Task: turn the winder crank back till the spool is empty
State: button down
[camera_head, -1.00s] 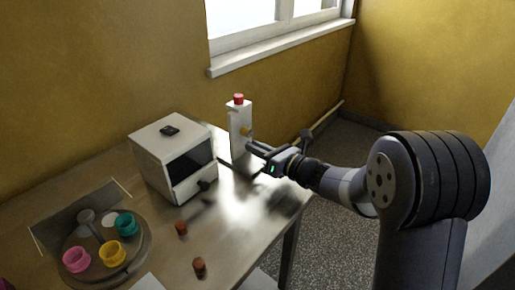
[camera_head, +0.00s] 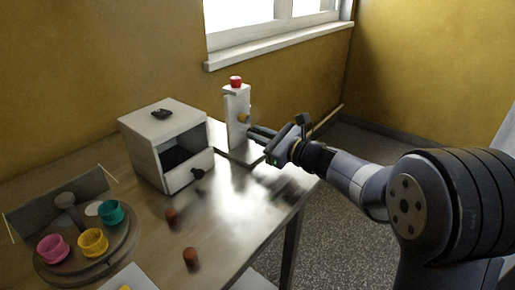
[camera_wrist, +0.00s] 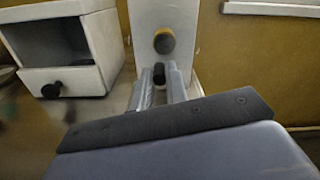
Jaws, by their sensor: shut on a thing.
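The winder is a white upright post (camera_head: 237,108) with a red cap, at the table's far right corner. A yellow hub (camera_head: 243,118) sticks out of its side; in the wrist view a round dark-faced hub (camera_wrist: 164,41) shows on the post. My gripper (camera_head: 252,133) is at the post, just below the hub. In the wrist view my gripper (camera_wrist: 160,74) is shut on a small black crank knob (camera_wrist: 158,76), directly under the hub. The crank arm is hardly visible. I cannot tell how much is wound on the spool.
A white box (camera_head: 165,125) with an open front and a black-knobbed drawer stands left of the winder. Two red-brown cylinders (camera_head: 190,257) stand on the metal table (camera_head: 230,215). A round tray (camera_head: 80,268) holds pink, yellow and teal cups at the left. Floor right of the table is clear.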

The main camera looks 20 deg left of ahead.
aim_at(257, 118)
jog(key=n+b, duration=0.1)
jog(key=b, duration=0.1)
jog(key=n+b, duration=0.2)
jog(key=w+n+b, duration=0.1)
jog(key=shift+d+f+n+b, duration=0.25)
jog(key=shift+f+n+b, duration=0.05)
jog(key=shift+f+b, duration=0.1)
jog(key=n+b, duration=0.1)
jog(key=b, duration=0.1)
jog(key=n+b, duration=0.2)
jog(key=w+n+b, duration=0.1)
jog(key=n+b, duration=0.1)
jog(key=shift+w+d+r, duration=0.1)
jog(key=shift+d+r, duration=0.15)
jog(key=shift+r, duration=0.15)
jog(key=n+b, duration=0.2)
jog(key=n, duration=0.1)
jog(key=r+n+b, duration=0.1)
jog(key=n+b, duration=0.1)
jog(key=shift+w+d, duration=0.1)
jog(key=shift+w, duration=0.2)
jog(key=shift+w+r+n+b, duration=0.1)
jog(key=shift+r+n+b, duration=0.15)
jog(key=shift+n+b, duration=0.5)
jog(key=shift+r+n+b, duration=0.25)
jog(key=shift+n+b, duration=0.25)
jog(key=shift+n, duration=0.45)
jog(key=c, duration=1.4)
grip_release()
jog(key=shift+r, duration=0.1)
